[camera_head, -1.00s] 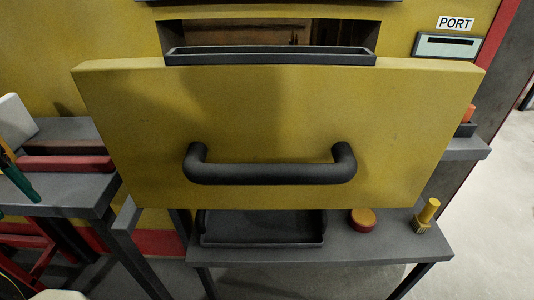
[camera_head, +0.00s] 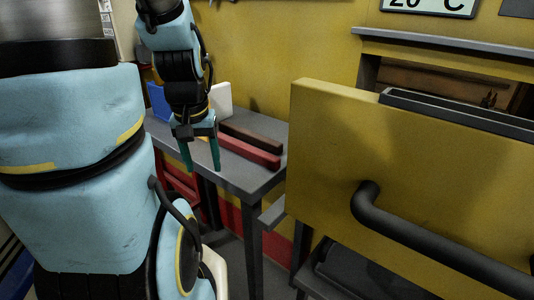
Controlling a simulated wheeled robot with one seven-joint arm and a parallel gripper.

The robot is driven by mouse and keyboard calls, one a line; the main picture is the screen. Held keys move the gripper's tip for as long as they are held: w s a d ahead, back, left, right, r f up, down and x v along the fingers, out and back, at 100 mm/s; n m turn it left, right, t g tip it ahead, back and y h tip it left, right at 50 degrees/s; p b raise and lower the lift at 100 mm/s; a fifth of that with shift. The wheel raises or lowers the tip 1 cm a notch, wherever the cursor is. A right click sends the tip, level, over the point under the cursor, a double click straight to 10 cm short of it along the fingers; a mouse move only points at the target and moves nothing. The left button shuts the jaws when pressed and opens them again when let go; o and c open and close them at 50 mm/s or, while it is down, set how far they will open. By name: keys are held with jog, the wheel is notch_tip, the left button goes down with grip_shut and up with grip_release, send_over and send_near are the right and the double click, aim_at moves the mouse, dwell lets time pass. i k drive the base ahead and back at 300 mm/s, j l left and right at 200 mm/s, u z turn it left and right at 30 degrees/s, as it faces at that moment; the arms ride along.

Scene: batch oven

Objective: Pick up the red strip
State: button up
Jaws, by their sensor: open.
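The red strip (camera_head: 248,150) is a long bar lying on the grey side table (camera_head: 235,178), left of the yellow oven door. A dark brown strip (camera_head: 252,135) lies right behind it. My gripper (camera_head: 201,155) points down with its two green fingers apart and nothing between them. In the picture it is just left of the red strip's left end. The fingertips overlap the table's front edge, and I cannot tell their exact height or depth.
A white block (camera_head: 221,99) and a blue block (camera_head: 158,102) stand at the back of the table. The yellow oven door (camera_head: 335,155) with its black handle (camera_head: 415,238) juts out close to the table's right end. A red frame (camera_head: 180,186) is below the table.

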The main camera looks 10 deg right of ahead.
aim_at(269, 161)
jog(key=l+u, duration=0.35)
jog(key=k+l+u, duration=0.1)
jog(key=u, duration=0.25)
jog(key=k+l+u, duration=0.1)
jog(key=u, duration=0.3)
jog(key=l, duration=0.1)
